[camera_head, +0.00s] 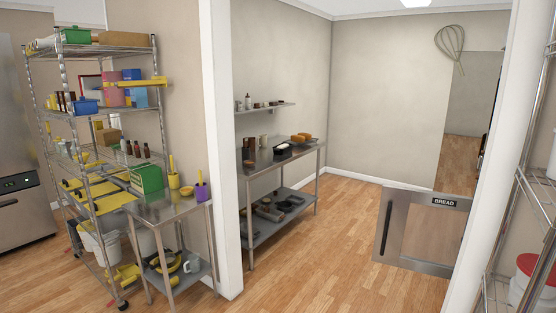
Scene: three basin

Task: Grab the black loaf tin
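In the head view a small black object (283,150) sits on the top of a steel table (262,163) in the room beyond the white door post. It may be the black loaf tin, but it is too small to be sure. Several dark and grey pans or tins (289,200) lie on the table's lower shelf, and their exact shapes are hard to tell. My gripper is not in view.
A loaded wire rack (105,115) and a small steel cart (165,210) stand at the left. A white post (222,150) separates them from the table. A low door marked BREAD (420,230) stands at the right. Wooden floor (335,230) is clear between table and door.

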